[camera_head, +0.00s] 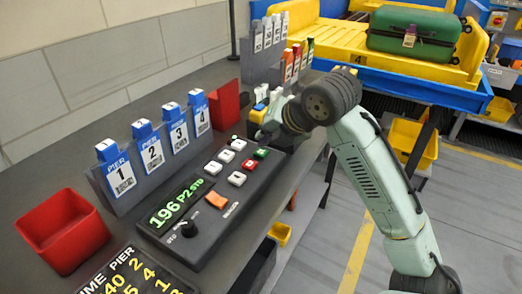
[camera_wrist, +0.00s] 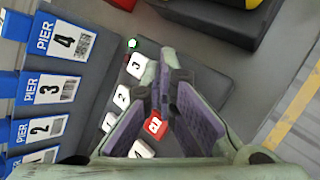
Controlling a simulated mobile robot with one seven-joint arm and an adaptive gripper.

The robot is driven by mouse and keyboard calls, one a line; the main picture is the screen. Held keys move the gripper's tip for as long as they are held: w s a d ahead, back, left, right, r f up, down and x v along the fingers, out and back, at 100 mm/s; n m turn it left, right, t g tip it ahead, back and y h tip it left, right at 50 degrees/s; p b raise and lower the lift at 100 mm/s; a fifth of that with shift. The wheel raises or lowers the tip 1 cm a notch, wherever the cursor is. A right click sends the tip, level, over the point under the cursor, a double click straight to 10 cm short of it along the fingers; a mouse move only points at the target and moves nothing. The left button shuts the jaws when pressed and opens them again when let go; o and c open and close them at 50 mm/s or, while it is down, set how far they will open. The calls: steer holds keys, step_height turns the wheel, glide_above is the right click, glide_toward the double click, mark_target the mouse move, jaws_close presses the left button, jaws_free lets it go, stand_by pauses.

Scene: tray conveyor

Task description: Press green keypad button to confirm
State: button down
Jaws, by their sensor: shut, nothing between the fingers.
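The dark keypad console (camera_head: 172,240) lies on the grey counter, with a lit green display reading "196 P2 STD". Its green button (camera_head: 261,153) is at the upper right of the button group, beside a red button (camera_head: 249,165) and several white buttons (camera_head: 226,155). My gripper (camera_head: 268,120) is above the far end of the console, apart from the green button in the head view. In the wrist view, my gripper (camera_wrist: 163,78) is shut and empty, its purple-lined fingers over the keypad. The red button (camera_wrist: 154,124) shows there between the fingers; the green button is hidden.
Blue-topped pier cards 1 to 4 (camera_head: 122,178) stand in a grey holder along the console's left side. A red open bin (camera_head: 65,230) is at left. A green suitcase (camera_head: 412,34) lies on the yellow conveyor.

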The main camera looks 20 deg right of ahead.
mark_target(265, 151)
steer(key=shift+r+p, duration=1.65)
steer(key=shift+r, duration=0.9)
steer(key=shift+s+f, duration=0.1)
steer(key=shift+f, duration=0.05)
